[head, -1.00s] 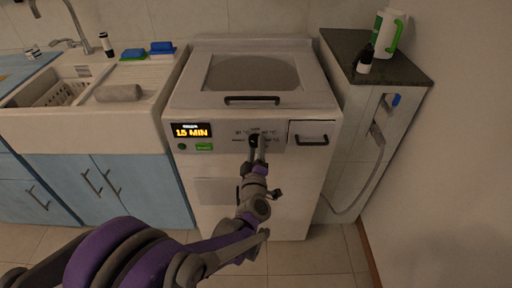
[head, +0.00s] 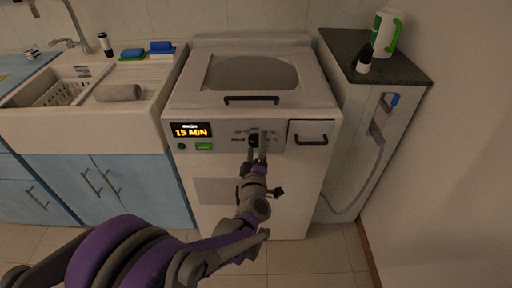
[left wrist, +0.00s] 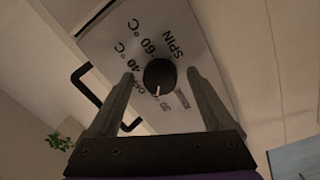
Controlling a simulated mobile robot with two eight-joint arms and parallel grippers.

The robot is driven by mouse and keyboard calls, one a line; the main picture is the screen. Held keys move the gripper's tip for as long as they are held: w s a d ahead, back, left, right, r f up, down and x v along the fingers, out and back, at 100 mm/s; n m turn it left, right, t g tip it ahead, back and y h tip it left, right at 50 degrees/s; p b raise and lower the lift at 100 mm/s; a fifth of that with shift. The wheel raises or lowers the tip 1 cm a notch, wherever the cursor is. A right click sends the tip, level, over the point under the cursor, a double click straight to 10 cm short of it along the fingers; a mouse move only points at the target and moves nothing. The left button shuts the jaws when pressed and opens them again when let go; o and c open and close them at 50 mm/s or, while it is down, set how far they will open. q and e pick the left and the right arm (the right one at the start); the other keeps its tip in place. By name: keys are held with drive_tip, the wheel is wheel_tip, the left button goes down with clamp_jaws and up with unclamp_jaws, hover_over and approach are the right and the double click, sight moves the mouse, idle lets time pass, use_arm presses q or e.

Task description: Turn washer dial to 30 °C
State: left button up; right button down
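The washer's dial is a round black knob; in the head view it is small and partly hidden by my gripper. In the left wrist view the dial (left wrist: 160,76) shows clearly, with a pale pointer mark toward the bottom of the picture, near the "30" print. Labels SPIN, 60 °C and 40 °C are readable around it. My left gripper (head: 258,147) is in front of the washer panel. In the wrist view its fingers (left wrist: 160,74) are apart, one on each side of the dial, with gaps between. My right gripper is not in view.
The washer (head: 190,105) has a lit display (head: 191,130) reading 15 MIN, a green button (head: 204,147) and a drawer handle (head: 311,141) right of the dial. A sink counter (head: 140,103) stands left, a dark-topped cabinet (head: 405,68) right. The floor in front is clear.

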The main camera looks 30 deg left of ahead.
use_arm(q)
drive_tip(key=v, duration=1.1)
drive_tip(key=shift+p, duration=0.4)
drive_tip(key=shift+w, duration=0.15)
